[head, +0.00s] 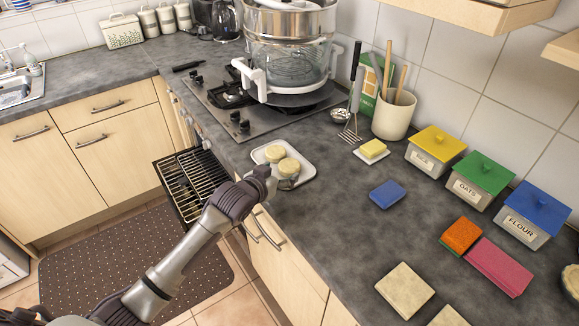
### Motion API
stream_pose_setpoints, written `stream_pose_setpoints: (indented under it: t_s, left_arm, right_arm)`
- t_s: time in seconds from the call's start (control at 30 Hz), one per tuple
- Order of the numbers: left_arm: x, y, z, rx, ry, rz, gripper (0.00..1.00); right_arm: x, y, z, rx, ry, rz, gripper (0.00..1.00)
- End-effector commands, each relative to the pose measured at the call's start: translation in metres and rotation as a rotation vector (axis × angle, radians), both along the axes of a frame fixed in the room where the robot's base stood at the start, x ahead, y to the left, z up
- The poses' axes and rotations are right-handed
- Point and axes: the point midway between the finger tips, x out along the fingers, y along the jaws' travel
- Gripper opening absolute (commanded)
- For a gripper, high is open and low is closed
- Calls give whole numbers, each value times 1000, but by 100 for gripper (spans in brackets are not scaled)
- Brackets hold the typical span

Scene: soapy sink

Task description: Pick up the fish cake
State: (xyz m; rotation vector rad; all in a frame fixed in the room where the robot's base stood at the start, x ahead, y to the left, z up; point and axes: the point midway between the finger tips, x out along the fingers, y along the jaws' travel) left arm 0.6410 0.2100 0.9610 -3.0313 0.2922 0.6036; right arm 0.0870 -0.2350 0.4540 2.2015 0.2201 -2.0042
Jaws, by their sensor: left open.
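Two round, pale yellow cakes lie on a white square plate (304,166) on the grey counter. The far one (275,152) is to the left and the near one (289,167) is closer to the counter's front edge. I cannot tell which of them is the fish cake by name. My left gripper (286,184) is open at the plate's near edge, close beside the near cake. Its fingertips are small and partly hidden, and I cannot tell whether they touch the cake. My right gripper is not in view.
A hob (240,115) bears a large steamer pot (289,65) behind the plate. An oven door (196,180) hangs open below. A butter dish (372,151), a blue sponge (387,194) and storage jars (477,180) stand to the right.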

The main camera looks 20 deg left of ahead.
Motion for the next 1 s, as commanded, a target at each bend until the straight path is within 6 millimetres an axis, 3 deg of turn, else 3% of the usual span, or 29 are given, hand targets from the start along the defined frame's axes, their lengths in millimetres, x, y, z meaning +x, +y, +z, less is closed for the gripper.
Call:
stream_pose_setpoints:
  t_s: [0.4, 0.73, 1.0]
  left_arm:
    - [41, -5, -21, 0, 0, 0, 80]
    - [46, -6, -25, 1, 0, -1, 80]
    - [46, -6, -25, 1, 1, -1, 37]
  right_arm:
    - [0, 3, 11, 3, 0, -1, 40]
    - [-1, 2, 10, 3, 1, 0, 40]
    - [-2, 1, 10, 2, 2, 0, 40]
